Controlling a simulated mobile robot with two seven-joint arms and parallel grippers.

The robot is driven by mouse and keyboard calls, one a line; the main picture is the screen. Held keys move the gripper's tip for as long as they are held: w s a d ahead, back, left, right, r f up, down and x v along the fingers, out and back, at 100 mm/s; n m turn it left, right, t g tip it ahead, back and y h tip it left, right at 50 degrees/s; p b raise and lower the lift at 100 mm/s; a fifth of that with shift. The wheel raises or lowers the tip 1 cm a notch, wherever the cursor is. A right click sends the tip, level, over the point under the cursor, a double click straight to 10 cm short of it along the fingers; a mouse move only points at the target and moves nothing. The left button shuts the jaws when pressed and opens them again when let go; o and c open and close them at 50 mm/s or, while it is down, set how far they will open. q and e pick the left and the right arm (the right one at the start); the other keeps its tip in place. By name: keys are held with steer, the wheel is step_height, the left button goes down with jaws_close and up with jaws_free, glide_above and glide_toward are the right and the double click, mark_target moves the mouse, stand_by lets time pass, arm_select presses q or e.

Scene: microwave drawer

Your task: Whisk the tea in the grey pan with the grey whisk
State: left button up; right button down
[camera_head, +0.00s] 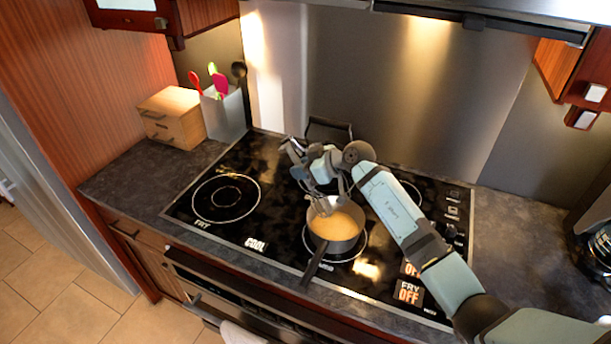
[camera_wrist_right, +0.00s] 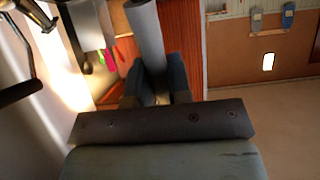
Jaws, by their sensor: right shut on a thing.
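The grey pan (camera_head: 341,245) sits on the cooktop with orange-brown tea (camera_head: 335,222) in it. Its dark handle points toward the front edge. My right gripper (camera_head: 300,162) is above and behind the pan, its arm coming in from the right. It is shut on the grey whisk, whose thick grey handle (camera_wrist_right: 147,35) stands between the fingers in the right wrist view. The whisk's lower end is small and partly hidden near the pan's far rim; I cannot tell how deep it reaches. My left gripper is not in view.
The black cooktop (camera_head: 228,197) has free room left of the pan. A utensil holder (camera_head: 223,115) and a wooden drawer box (camera_head: 172,117) stand at the back left. A dark appliance (camera_head: 598,245) is at the right edge. The range hood (camera_head: 480,18) hangs above.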

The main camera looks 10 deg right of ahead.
mark_target(296, 155)
steer(key=shift+w+a+r, duration=0.2)
steer(key=shift+a+r, duration=0.05)
steer(key=shift+r, duration=0.35)
steer(key=shift+w+a+r, duration=0.15)
steer(key=shift+a+r, duration=0.15)
steer(key=shift+r, duration=0.25)
steer(key=shift+w+a+r, duration=0.2)
steer(key=shift+a+r, duration=0.05)
steer(key=shift+r, duration=0.35)
steer(key=shift+r, duration=2)
